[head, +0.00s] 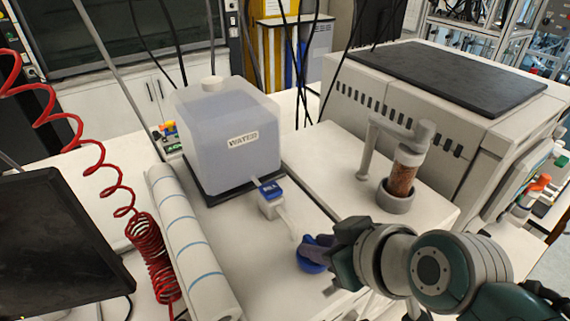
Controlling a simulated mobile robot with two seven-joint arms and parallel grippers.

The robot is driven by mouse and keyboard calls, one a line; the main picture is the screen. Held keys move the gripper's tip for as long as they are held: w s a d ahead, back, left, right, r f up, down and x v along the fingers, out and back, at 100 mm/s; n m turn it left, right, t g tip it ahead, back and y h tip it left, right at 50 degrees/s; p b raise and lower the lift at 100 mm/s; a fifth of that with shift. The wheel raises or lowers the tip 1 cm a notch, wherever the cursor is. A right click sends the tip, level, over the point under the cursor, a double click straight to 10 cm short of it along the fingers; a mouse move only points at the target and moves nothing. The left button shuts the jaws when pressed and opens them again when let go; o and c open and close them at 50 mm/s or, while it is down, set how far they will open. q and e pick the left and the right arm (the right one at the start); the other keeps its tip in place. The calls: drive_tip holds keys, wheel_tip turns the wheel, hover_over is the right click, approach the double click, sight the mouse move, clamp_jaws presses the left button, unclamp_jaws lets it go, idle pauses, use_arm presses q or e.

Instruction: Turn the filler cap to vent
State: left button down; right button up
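A translucent tank (228,140) labelled WATER stands on a black base in the middle left of the head view. A round white cap (212,83) sits on its top; I cannot make out any marking on it. A small white tap with a blue labelled top (270,190) is at the tank's front right corner, with a spout pointing down. My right gripper (316,249) comes in from the right, below the spout and apart from the white cap. A round blue thing (311,262) is at its fingertips; I cannot tell whether the fingers hold it. My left gripper is out of view.
A paper roll (190,240) and a red coiled hose (150,245) lie left of the tank. A dark monitor (60,250) fills the lower left. A column of brown granules (401,180) stands on the white unit at right, before a large instrument (400,105). Black cables hang behind the tank.

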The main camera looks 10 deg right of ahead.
clamp_jaws()
